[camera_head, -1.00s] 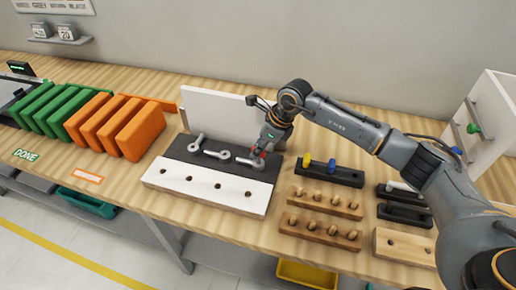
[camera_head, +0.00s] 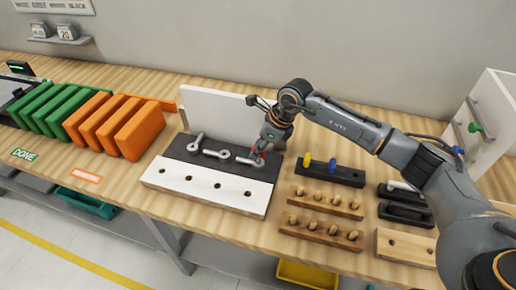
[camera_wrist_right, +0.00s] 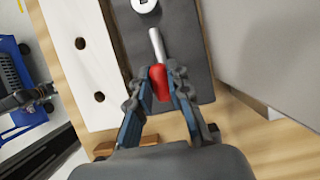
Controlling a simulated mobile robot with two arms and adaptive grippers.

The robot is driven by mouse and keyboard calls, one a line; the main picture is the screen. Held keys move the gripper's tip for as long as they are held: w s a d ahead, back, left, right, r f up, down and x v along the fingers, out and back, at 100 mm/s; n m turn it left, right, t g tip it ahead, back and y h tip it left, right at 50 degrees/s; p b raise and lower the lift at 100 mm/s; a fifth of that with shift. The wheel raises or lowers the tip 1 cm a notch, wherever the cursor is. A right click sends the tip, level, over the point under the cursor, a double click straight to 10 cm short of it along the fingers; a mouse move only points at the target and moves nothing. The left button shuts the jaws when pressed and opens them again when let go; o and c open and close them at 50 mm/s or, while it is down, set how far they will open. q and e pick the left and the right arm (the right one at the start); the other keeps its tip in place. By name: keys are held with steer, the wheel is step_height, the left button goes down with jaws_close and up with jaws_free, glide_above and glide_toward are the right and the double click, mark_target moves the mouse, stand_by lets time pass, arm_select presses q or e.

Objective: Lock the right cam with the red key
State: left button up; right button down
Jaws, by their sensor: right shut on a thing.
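My right gripper (camera_head: 260,149) is shut on the red key (camera_wrist_right: 160,83) over the right end of the dark grey strip (camera_head: 178,150). In the right wrist view its two fingers hold the red handle, and a bare metal shaft (camera_wrist_right: 157,45) extends beyond it. A round metal cam (camera_wrist_right: 144,5) with a dark slot is partly cut off at the top edge there. In the head view, metal cam parts (camera_head: 217,154) lie along the strip. The fingers partly cover the right end, so I cannot tell whether the key sits in the right cam. My left gripper is not in view.
A white strip with holes (camera_head: 205,187) lies in front of the dark strip, and a white panel (camera_head: 215,108) stands behind. Orange and green panels (camera_head: 138,131) stand at left. A black holder with yellow and blue keys (camera_head: 342,176) and wooden peg blocks (camera_head: 320,233) are at right.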

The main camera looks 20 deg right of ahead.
steer(key=shift+f+b, duration=0.8)
stand_by(0.9)
steer(key=shift+s+m+t, duration=0.1)
steer(key=shift+m+t, duration=0.2)
steer(key=shift+m, duration=0.6)
steer(key=shift+a+m+t+h+p, duration=0.1)
steer(key=shift+m+t+h+p, duration=0.3)
steer(key=shift+m, duration=0.5)
steer(key=shift+m+h, duration=0.3)
steer(key=shift+m, duration=0.3)
